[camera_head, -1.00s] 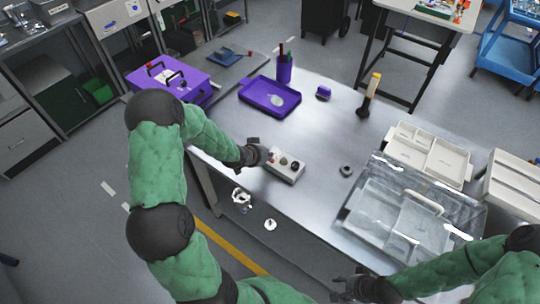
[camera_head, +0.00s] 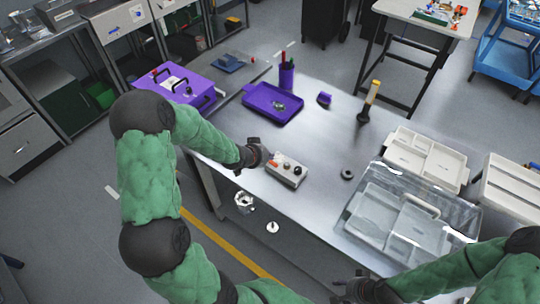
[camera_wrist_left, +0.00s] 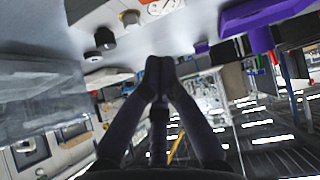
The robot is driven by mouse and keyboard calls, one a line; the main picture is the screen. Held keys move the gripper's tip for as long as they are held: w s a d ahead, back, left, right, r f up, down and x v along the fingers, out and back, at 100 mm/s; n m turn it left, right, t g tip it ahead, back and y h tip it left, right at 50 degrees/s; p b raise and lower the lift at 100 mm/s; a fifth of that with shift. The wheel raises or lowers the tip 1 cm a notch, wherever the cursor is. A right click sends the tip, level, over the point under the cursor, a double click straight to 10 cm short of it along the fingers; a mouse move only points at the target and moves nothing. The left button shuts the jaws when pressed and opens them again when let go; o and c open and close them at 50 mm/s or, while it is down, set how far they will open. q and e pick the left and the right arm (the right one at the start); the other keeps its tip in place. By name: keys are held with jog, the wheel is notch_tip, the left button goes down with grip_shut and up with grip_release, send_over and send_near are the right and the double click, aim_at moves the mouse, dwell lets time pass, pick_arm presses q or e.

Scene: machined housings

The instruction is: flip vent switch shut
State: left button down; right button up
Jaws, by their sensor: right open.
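A pale switch box (camera_head: 287,172) sits near the left front edge of the table, with an orange-red part (camera_head: 276,159) at its left end and dark knobs along its top. I cannot tell which control is the vent switch or its position. My left gripper (camera_head: 265,155) is just left of the box, close to the orange-red end. In the left wrist view its fingertips (camera_wrist_left: 160,66) meet with nothing visible between them. Whether it touches the box is unclear. My right gripper (camera_head: 347,289) is open at the bottom, away from the box.
A purple tray (camera_head: 258,92), a purple cup (camera_head: 286,78) and a yellow-handled tool (camera_head: 371,92) stand farther back. A dark ring (camera_head: 347,174) lies right of the box. A clear bin (camera_head: 380,236) and a white divided tray (camera_head: 455,174) fill the right side.

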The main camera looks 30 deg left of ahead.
pick_arm(q)
jog(key=v, duration=0.2)
jog(key=d+p+v, duration=0.1)
jog(key=v, duration=0.2)
jog(key=shift+s+r, duration=0.15)
jog(key=shift+s, duration=0.05)
pick_arm(e)
jog(key=shift+w+r, duration=0.1)
jog(key=shift+r, duration=0.5)
